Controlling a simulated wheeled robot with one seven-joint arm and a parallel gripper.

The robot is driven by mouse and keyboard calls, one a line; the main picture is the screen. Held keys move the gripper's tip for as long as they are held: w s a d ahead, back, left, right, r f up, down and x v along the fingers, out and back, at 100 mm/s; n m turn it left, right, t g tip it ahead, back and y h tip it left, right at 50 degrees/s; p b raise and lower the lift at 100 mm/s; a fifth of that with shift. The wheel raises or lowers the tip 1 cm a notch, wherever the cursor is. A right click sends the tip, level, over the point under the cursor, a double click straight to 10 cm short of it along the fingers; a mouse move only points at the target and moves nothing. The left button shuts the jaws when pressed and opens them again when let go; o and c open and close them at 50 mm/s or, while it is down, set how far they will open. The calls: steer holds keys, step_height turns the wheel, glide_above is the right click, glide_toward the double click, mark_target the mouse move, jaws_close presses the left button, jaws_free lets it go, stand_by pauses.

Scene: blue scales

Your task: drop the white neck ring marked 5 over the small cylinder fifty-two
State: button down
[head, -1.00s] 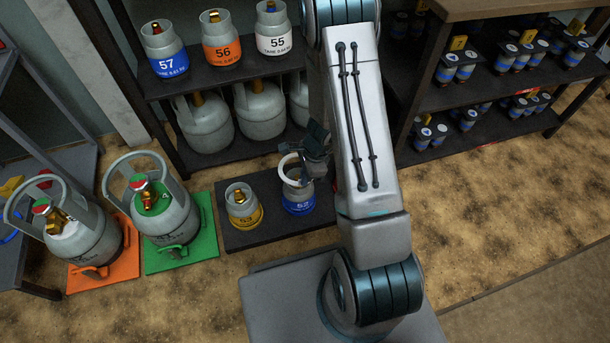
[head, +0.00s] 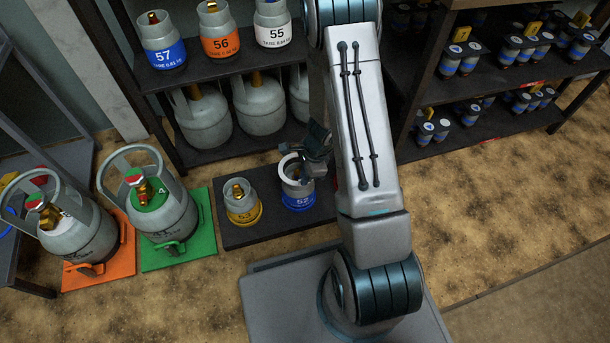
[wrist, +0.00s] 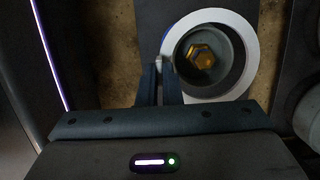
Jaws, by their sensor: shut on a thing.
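The small cylinder fifty-two (head: 299,200) is grey with a blue base band marked 52. It stands upright on a low dark platform. The white neck ring (head: 284,163) is at the top of this cylinder. In the wrist view the white ring (wrist: 246,40) surrounds the cylinder's grey collar, with the brass valve (wrist: 200,56) inside it. My gripper (head: 308,160) is shut on the ring's edge at its right side; in the wrist view its fingers (wrist: 166,72) pinch the ring's near left edge. The ring's number is not readable.
Small cylinder 53 (head: 242,203) with a yellow band stands left on the same dark platform (head: 265,232). Larger cylinders stand on green (head: 204,247) and orange (head: 95,272) mats. A shelf with cylinders 57, 56 and 55 (head: 273,22) rises behind.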

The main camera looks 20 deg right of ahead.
steer(key=shift+f+b, duration=0.5)
steer(key=shift+f, duration=0.2)
steer(key=shift+f, duration=0.2)
steer(key=shift+d+b+x, duration=0.2)
steer(key=shift+b+x, duration=0.15)
steer(key=shift+x, duration=0.5)
steer(key=shift+f, duration=0.2)
steer(key=c, duration=1.5)
jaws_free()
steer(key=shift+r, duration=0.1)
steer(key=shift+a+r+p+v, duration=0.1)
steer(key=shift+a+p+v, duration=0.2)
steer(key=shift+p+v, duration=0.85)
steer(key=shift+a+r+p+v, duration=0.1)
steer(key=shift+a+p+v, duration=0.2)
steer(key=shift+p+v, duration=0.85)
steer(key=shift+a+p+v, duration=0.25)
steer(key=shift+p+v, duration=0.7)
steer(key=shift+v, duration=0.3)
